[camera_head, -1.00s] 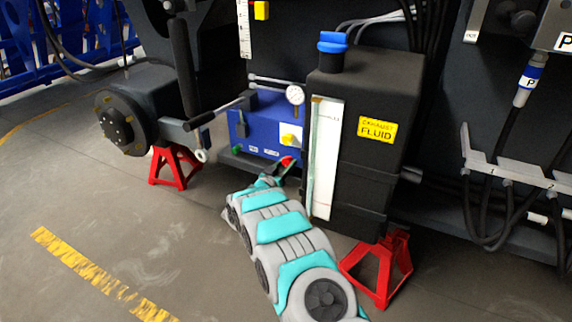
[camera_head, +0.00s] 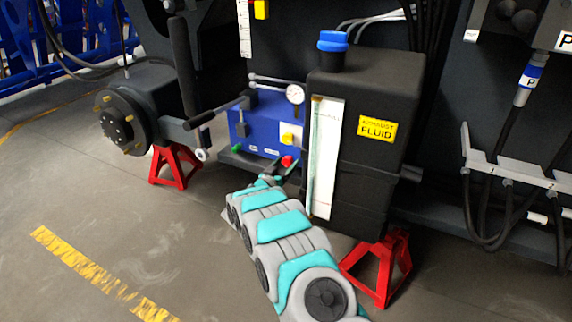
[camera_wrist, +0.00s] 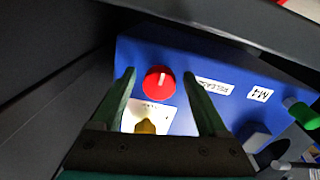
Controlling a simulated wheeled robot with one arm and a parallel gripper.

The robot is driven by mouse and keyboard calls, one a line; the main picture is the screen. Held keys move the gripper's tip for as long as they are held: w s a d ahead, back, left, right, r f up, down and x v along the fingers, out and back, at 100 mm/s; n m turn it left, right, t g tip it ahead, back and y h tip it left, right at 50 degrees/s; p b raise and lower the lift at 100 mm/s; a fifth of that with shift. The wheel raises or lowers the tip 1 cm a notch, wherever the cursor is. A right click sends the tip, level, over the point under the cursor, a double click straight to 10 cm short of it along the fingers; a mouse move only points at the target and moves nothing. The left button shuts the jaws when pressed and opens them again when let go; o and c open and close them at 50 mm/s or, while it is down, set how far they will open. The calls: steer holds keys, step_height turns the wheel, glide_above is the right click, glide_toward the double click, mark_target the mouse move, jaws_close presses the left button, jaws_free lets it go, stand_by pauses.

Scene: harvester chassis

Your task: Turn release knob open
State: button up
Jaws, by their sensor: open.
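The red release knob (camera_wrist: 158,83) sits on the face of the blue box, with a pale pointer line on its top. It also shows in the head view (camera_head: 287,161) at the box's lower right corner. My gripper (camera_wrist: 159,73) is open, with one dark green finger on each side of the knob. Small gaps show between the fingers and the knob, so it is not clamped. In the head view the gripper is small, just below the knob, and partly hidden by my arm.
The blue box (camera_head: 240,126) carries a yellow knob (camera_wrist: 146,127), a green knob (camera_wrist: 303,114), a gauge (camera_head: 295,94) and levers. The black exhaust fluid tank (camera_head: 365,95) stands close on the right, above a red jack stand (camera_head: 383,268). Open floor lies at left.

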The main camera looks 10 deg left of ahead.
steer(key=b+v, duration=0.1)
steer(key=v, duration=0.7)
stand_by(0.4)
